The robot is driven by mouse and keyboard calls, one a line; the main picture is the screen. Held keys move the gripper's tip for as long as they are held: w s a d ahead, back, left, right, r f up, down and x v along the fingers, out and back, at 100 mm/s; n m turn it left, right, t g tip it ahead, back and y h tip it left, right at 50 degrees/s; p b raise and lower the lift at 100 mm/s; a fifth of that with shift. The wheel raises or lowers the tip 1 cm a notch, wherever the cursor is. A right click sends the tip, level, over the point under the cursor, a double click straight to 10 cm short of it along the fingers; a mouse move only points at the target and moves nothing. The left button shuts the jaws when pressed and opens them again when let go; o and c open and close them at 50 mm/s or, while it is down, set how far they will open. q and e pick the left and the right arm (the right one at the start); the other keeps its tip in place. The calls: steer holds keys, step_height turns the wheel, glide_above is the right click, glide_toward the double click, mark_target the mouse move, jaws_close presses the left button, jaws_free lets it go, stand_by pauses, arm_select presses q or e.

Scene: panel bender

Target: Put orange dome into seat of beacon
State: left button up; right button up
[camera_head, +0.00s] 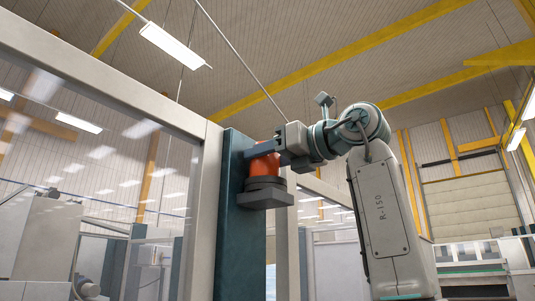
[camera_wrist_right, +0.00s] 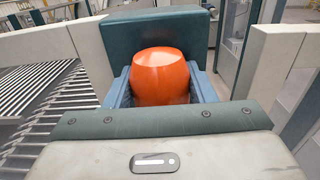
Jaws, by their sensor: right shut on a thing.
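The orange dome (camera_head: 266,165) is between the fingers of my right gripper (camera_head: 263,149), which is shut on it. In the right wrist view the dome (camera_wrist_right: 160,75) stands upright between the two blue fingers. Directly under the dome is the dark grey round seat of the beacon (camera_head: 265,184), on a bracket (camera_head: 265,199) fixed to a teal post (camera_head: 240,235). The dome's lower edge meets or is very close to the seat; I cannot tell if it sits fully in it. The seat is hidden in the wrist view. My left gripper is not in view.
The teal post stands right behind the dome and also shows in the wrist view (camera_wrist_right: 150,33). A pale frame (camera_head: 204,200) with glass panels runs to the left of it. A slatted grey surface (camera_wrist_right: 45,100) lies at the left in the wrist view.

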steer(key=shift+s, duration=0.2)
steer(key=shift+w+f+b, duration=0.1)
steer(key=shift+f+b, duration=0.45)
steer(key=shift+f, duration=0.05)
steer(key=o, duration=1)
steer(key=shift+c, duration=0.2)
steer(key=shift+r, duration=0.1)
steer(key=shift+r+p, duration=0.55)
steer(key=b+v, duration=0.5)
steer(key=v, duration=0.7)
